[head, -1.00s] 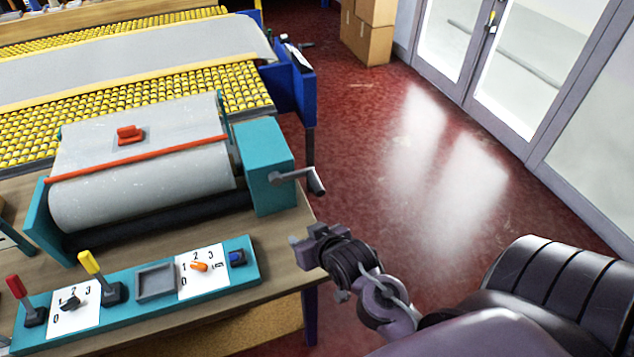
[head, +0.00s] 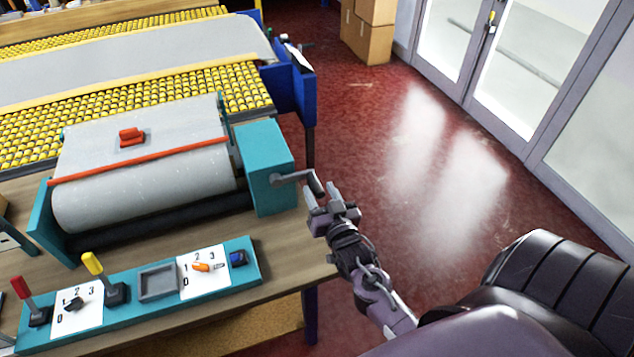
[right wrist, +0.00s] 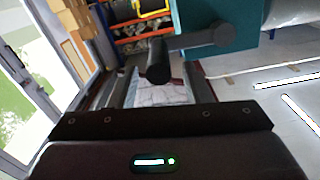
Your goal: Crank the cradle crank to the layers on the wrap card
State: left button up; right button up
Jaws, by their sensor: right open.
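The cradle crank has a grey arm (head: 290,178) on the right side of the teal end box (head: 265,165), with a dark handle (head: 315,183) at its end. My right gripper (head: 323,194) is open, with its fingertips close beside the handle. In the right wrist view the handle (right wrist: 158,68) shows end-on just beyond and between the open fingers; I cannot tell whether they touch it. A grey roll (head: 150,185) lies in the cradle under a red bar (head: 140,161). I cannot tell which thing is the wrap card. My left gripper is not in view.
A teal control strip (head: 215,283) along the bench's front carries red and yellow levers and two white numbered dial plates (head: 78,310). A yellow roller table (head: 235,85) stands behind. The red floor right of the bench is clear. Cardboard boxes (head: 366,40) stand at the back.

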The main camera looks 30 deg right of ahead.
jog(key=shift+x, duration=1.5)
grip_shut()
